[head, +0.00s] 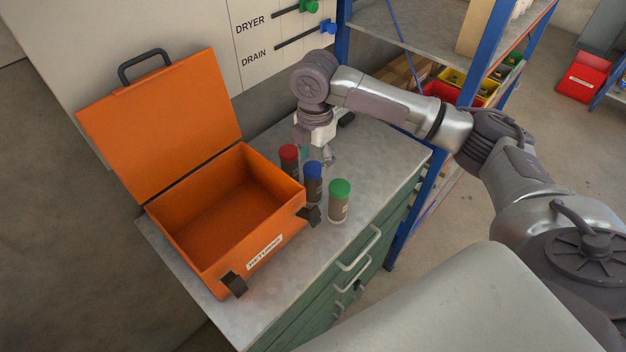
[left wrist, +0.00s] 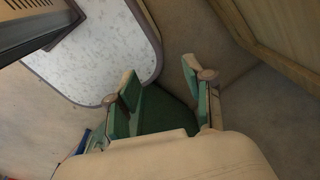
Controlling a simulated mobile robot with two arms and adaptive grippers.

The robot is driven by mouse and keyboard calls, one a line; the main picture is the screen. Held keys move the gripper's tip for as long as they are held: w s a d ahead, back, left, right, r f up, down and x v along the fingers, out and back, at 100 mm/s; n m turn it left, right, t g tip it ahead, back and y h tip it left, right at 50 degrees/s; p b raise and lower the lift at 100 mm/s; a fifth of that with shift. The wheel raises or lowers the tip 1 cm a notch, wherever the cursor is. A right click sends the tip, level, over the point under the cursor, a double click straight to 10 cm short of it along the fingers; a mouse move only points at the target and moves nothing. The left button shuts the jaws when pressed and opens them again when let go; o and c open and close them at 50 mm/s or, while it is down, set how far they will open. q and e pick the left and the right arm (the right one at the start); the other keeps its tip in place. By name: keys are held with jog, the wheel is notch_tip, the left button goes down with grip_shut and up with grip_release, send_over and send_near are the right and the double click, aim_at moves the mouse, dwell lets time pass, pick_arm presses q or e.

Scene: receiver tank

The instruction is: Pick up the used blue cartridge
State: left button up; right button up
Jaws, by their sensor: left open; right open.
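The blue-capped cartridge (head: 313,182) stands upright on the metal bench top, just right of the orange case. A red-capped cartridge (head: 289,157) stands behind it to the left, and a green-capped cartridge (head: 339,202) stands in front to the right. My right gripper (head: 324,156) is open and hangs just behind the cartridges, pointing down. Its fingers are small in the head view and partly hidden behind the blue and red cartridges. My left gripper (left wrist: 160,88) is open and empty in the left wrist view; no cartridge shows there.
The open orange case (head: 190,262), labelled RETURNS, takes up the bench's left side and looks empty. A wall panel (head: 270,40) with DRYER and DRAIN levers is behind the bench. A blue-framed shelf (head: 430,50) stands at the right. The bench top (head: 385,165) is clear right of the cartridges.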

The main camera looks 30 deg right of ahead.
aim_at(314, 168)
jog(key=shift+w+f, duration=0.1)
jog(key=shift+f, duration=0.3)
jog(key=shift+f+p, duration=0.55)
jog(key=shift+f, duration=0.05)
notch_tip(314, 168, down, 4)
jog(key=shift+r+p, duration=0.2)
jog(key=shift+p, duration=0.45)
jog(key=shift+w+f, duration=0.1)
jog(key=shift+f, duration=0.2)
pick_arm(q)
jog(key=w+r, duration=0.2)
jog(key=shift+w+r, duration=0.1)
jog(key=shift+r, duration=0.2)
pick_arm(e)
jog(key=c, duration=1)
